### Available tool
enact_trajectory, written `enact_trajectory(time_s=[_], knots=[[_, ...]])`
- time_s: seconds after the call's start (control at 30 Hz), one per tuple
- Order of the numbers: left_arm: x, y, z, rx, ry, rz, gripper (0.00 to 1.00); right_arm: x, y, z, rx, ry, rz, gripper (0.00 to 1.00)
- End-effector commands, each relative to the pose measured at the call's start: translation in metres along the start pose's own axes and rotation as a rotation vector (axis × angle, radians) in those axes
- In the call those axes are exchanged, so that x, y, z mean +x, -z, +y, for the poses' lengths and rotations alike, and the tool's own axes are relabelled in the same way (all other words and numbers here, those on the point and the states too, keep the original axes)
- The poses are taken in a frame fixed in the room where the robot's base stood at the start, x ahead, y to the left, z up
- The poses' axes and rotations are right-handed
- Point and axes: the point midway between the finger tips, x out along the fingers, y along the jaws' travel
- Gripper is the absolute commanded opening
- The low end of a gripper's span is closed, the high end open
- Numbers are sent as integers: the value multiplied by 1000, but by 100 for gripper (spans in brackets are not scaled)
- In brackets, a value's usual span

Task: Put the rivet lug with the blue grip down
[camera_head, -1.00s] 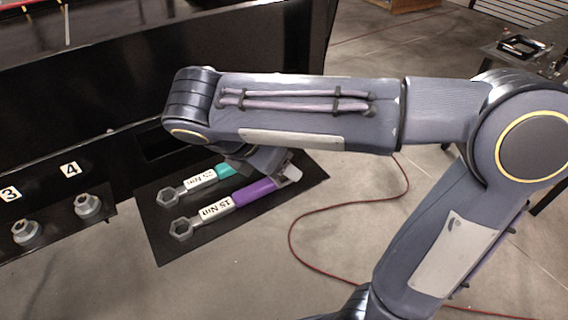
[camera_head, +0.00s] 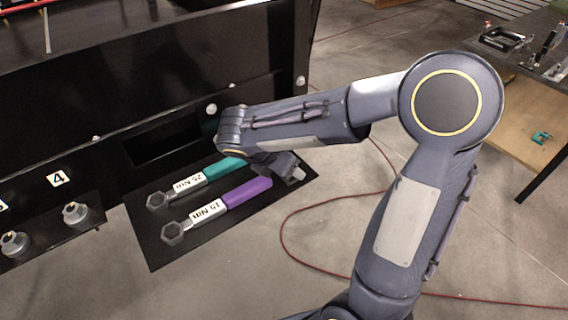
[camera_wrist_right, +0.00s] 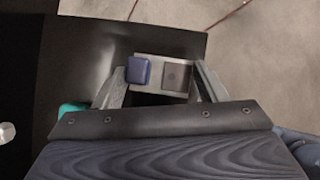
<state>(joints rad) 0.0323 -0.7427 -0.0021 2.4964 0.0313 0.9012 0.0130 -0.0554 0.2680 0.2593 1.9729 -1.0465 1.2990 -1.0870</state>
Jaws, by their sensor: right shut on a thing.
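My right gripper (camera_wrist_right: 161,82) is shut on the rivet lug (camera_wrist_right: 178,60), a flat silver plate with a blue square grip (camera_wrist_right: 139,70) and a dark square beside it. The plate sits crosswise between the two fingers. In the head view my right gripper (camera_head: 292,171) hangs at the right end of the black shelf (camera_head: 240,218), just beyond the purple wrench handle, mostly hidden behind its wrist. Whether the lug touches the shelf, I cannot tell. My left gripper is not in view.
A teal-handled wrench (camera_head: 190,184) and a purple-handled wrench (camera_head: 210,209) lie side by side on the shelf, close to my right gripper. Grey fittings (camera_head: 75,213) stand at left. A work table (camera_head: 520,62) is at far right. A red cable crosses the floor.

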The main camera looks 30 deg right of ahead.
Motion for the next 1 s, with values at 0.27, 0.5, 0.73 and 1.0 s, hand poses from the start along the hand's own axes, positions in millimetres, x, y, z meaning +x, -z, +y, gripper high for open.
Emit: enact_trajectory(time_s=[0.27, 0.5, 0.73, 1.0], knots=[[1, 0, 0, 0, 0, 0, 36, 1, 1, 0, 1, -2, -1, 30], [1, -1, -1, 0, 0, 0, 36, 2, 2, 0, 1, -2, 0, 87], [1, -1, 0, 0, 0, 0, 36, 2, 2, 0, 1, -2, 0, 87], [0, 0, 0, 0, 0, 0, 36, -23, 0, 2, 2, -8, -1, 87]])
